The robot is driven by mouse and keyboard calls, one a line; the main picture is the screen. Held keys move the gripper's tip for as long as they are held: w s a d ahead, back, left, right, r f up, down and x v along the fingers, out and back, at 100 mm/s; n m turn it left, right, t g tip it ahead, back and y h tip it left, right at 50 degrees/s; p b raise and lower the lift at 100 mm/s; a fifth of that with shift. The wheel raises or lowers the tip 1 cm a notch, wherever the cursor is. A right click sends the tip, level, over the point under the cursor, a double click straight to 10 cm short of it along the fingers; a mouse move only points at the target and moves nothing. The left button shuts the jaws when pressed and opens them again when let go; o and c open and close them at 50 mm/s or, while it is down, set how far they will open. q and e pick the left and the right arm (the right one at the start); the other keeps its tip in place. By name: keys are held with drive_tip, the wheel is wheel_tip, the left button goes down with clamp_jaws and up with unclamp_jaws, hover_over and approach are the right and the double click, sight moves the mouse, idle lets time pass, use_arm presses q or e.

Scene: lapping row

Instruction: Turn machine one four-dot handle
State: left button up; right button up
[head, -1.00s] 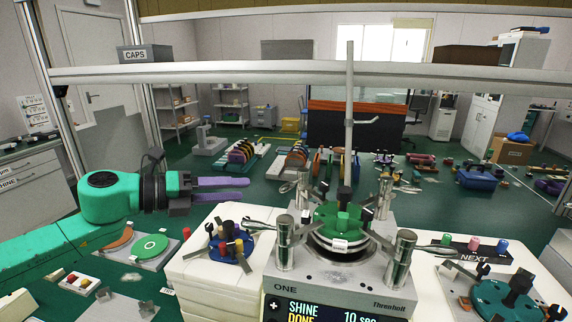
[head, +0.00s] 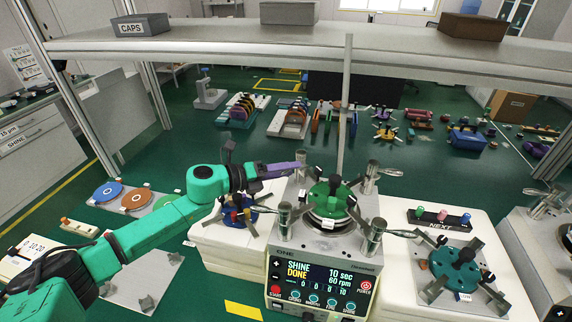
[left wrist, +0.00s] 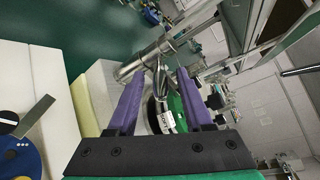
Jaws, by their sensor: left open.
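Machine one (head: 325,265) is a grey box with a lit panel reading SHINE DONE, 10 sec, 60 rpm. A green knobbed part (head: 333,195) sits in its middle, ringed by metal posts with chrome handles, such as the back right handle (head: 388,171) and front right handle (head: 402,233). No dot marks are readable, so I cannot tell which handle is the four-dot one. My left gripper (head: 300,165), with purple fingers, is open beside the back left post. In the left wrist view, a metal post with a handle (left wrist: 145,63) shows beyond the fingers, apparently untouched.
A blue disc with coloured pegs (head: 238,212) is on the white stand below my left wrist. A teal disc (head: 455,264) and a NEXT rack (head: 440,220) are at right. A shelf beam (head: 300,45) and a thin upright pole (head: 345,110) stand behind.

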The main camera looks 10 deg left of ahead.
use_arm(q)
drive_tip(key=shift+s, duration=0.1)
drive_tip(key=shift+c, duration=0.3)
clamp_jaws()
drive_tip(key=shift+a, duration=0.1)
idle(0.9)
